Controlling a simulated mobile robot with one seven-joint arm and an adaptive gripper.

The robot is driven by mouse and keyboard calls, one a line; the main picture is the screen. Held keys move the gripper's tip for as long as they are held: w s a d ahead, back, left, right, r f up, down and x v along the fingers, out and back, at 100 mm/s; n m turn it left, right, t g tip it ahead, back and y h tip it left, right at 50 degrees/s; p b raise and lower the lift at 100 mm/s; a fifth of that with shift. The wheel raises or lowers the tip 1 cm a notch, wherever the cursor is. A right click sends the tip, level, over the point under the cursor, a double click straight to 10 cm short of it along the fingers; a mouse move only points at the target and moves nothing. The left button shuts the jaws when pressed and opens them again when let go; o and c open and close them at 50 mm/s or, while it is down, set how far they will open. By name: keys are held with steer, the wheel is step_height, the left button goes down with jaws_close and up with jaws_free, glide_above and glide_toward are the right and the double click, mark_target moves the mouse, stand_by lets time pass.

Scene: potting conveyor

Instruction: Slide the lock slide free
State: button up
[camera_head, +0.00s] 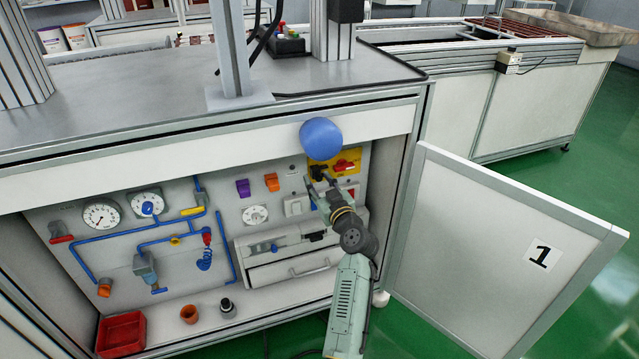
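My gripper (319,184) reaches into the open cabinet, in front of the yellow plate at the panel's upper right. Its fingers are small in this view, and I cannot tell how far apart they are or whether they touch anything. The yellow plate (350,157) carries a red rotary handle (345,166). A small black part (319,171) sits at the plate's lower left, right by my fingertips. It may be the lock slide, but the view is too small to be sure. My gripper and wrist partly cover the area below it.
The open cabinet door (490,250), marked 1, stands to the right of my arm. A blue round knob (321,138) hangs above the plate. Gauges and blue pipes fill the panel's left. A drawer (290,270) lies below. A red bin (122,333) stands on the cabinet floor.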

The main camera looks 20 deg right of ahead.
step_height(320, 180, up, 10)
stand_by(0.6)
